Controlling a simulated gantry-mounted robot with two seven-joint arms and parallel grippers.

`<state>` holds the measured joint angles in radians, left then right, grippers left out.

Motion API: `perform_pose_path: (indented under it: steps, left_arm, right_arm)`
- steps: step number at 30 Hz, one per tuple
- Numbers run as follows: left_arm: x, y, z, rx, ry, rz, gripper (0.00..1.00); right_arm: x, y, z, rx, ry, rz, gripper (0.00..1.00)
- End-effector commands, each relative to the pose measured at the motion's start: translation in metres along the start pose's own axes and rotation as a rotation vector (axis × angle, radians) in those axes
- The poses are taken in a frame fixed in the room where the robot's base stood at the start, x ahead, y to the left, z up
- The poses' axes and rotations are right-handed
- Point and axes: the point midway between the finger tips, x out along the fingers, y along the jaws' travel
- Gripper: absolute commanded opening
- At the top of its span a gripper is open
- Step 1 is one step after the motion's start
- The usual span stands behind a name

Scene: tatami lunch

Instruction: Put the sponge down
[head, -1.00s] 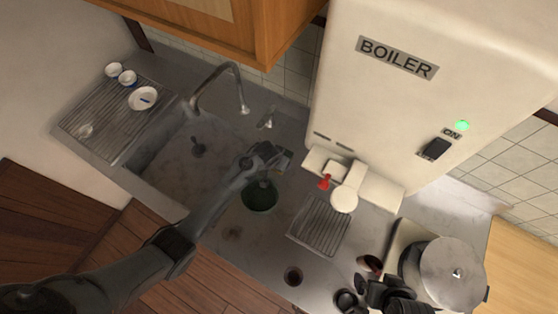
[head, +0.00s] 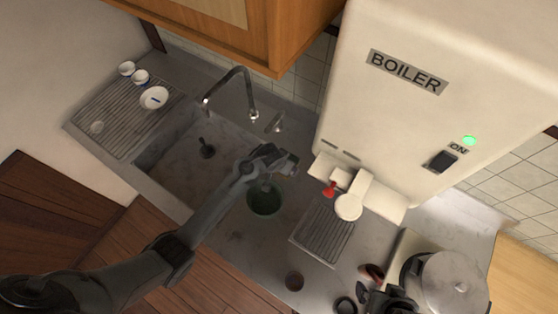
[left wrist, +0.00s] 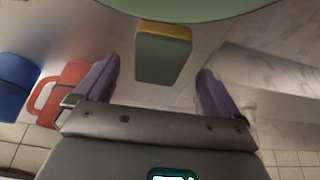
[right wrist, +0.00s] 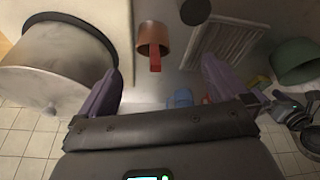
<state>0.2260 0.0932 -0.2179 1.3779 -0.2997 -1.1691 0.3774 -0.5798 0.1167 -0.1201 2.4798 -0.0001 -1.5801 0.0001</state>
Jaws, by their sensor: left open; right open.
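The sponge (left wrist: 162,58), a green block with a yellow top layer, shows in the left wrist view between the two fingers of my left gripper (left wrist: 157,72). The fingers are open, with a gap on each side of the sponge. It appears to rest on the grey counter beside the green bowl (left wrist: 205,6). In the head view my left gripper (head: 280,162) is just above the green bowl (head: 264,200), and I cannot make out the sponge there. My right gripper (right wrist: 161,70) is open and empty, near the pot at the lower right of the head view (head: 388,300).
A sink (head: 185,165) and ribbed drainboard (head: 120,115) with white dishes (head: 153,97) lie left. The boiler (head: 420,120) stands behind the counter. A ribbed tray (head: 325,235), a red-brown mug (right wrist: 153,38) and the steel pot (head: 450,282) are right.

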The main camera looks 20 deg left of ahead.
Motion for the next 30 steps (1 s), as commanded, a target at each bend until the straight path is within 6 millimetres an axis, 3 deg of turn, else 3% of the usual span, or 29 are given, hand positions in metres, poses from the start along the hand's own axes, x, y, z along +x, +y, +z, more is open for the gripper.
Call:
perform_pose_path:
  steps: [9,20,23,26,30]
  left_arm:
    - [-0.057,0.001,-0.001,0.000,0.003,0.002,0.97]
    - [-0.082,0.000,0.009,0.001,-0.003,-0.003,0.97]
    - [-0.090,-0.002,0.030,0.004,-0.010,-0.013,0.97]
    - [-0.107,-0.005,0.064,0.009,-0.021,-0.028,0.97]
    - [-0.144,-0.007,0.118,0.017,-0.042,-0.042,0.97]
  right_arm:
    - [-0.009,0.000,-0.003,0.002,0.000,-0.001,1.00]
    - [-0.011,0.001,-0.003,-0.003,0.000,0.003,1.00]
    - [-0.011,0.002,-0.003,-0.006,-0.001,0.005,1.00]
    - [-0.011,0.003,-0.003,-0.008,0.000,0.007,1.00]
    - [-0.011,0.002,-0.003,-0.008,-0.001,0.006,1.00]
